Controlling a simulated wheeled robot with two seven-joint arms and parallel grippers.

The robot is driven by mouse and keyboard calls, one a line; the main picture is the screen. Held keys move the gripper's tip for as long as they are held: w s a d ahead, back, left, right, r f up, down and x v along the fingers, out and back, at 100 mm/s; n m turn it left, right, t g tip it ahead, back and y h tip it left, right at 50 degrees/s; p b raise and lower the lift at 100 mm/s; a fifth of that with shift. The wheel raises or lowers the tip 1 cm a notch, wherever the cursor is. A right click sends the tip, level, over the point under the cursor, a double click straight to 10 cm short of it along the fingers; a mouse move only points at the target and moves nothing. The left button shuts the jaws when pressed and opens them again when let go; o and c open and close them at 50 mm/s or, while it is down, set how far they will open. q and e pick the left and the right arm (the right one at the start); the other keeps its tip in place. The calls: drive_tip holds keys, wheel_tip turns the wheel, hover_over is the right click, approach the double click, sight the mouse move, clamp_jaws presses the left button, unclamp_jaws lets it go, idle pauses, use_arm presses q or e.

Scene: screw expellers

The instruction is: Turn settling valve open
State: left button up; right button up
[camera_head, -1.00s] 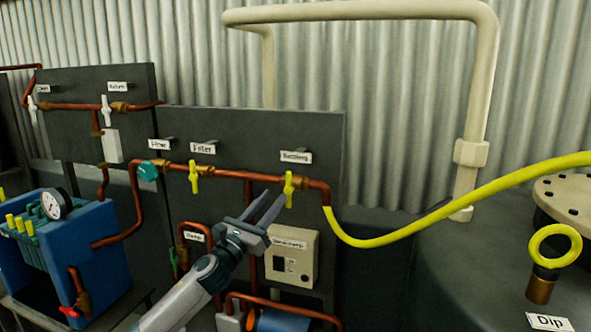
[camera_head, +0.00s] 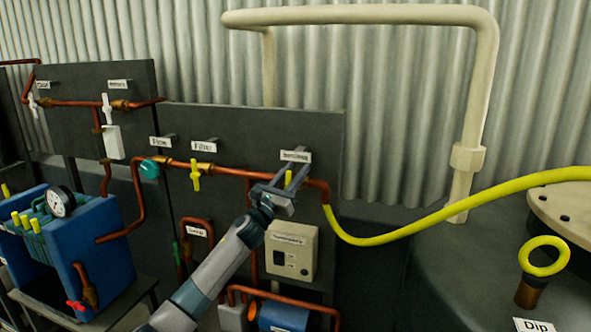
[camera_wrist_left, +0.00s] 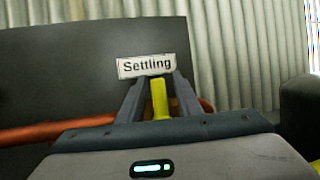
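The settling valve's yellow handle (camera_head: 289,178) is on the copper pipe under the "Settling" label (camera_head: 295,157), mostly hidden by my left gripper (camera_head: 294,168) in the head view. In the left wrist view the yellow handle (camera_wrist_left: 160,98) stands upright between the two fingers of my left gripper (camera_wrist_left: 159,90), below the "Settling" label (camera_wrist_left: 146,66). The fingers are spread, with a small gap visible on each side of the handle. The valve body is hidden behind the gripper. My right gripper is not in view.
A yellow filter valve (camera_head: 196,176) and a teal flow valve (camera_head: 150,169) sit on the same pipe to the left. A beige control box (camera_head: 291,254) is below my gripper. A yellow hose (camera_head: 440,222) runs off to the right.

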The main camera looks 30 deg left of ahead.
use_arm(q)
clamp_jaws()
idle(0.3)
